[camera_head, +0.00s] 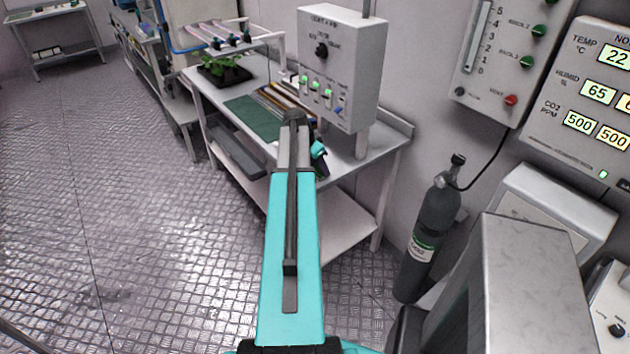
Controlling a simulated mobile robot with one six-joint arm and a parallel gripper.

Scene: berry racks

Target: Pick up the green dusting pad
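I cannot clearly pick out a dusting pad. A flat dark green mat (253,118) lies on the white bench, left of my arm; I cannot tell whether it is the pad or only a work mat. My teal arm reaches up the middle of the picture toward the bench and covers part of its top. A small teal and dark part shows just right of the arm's far end, probably my wrist. My gripper's fingers are hidden behind the arm, so I cannot see whether they are open or hold anything.
The white bench (372,160) carries a potted plant (222,70), several long strips (285,98) and a grey control box (338,60). A dark flat item (236,155) is on its lower shelf. A gas cylinder (428,235) stands right. The metal floor (130,240) at left is clear.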

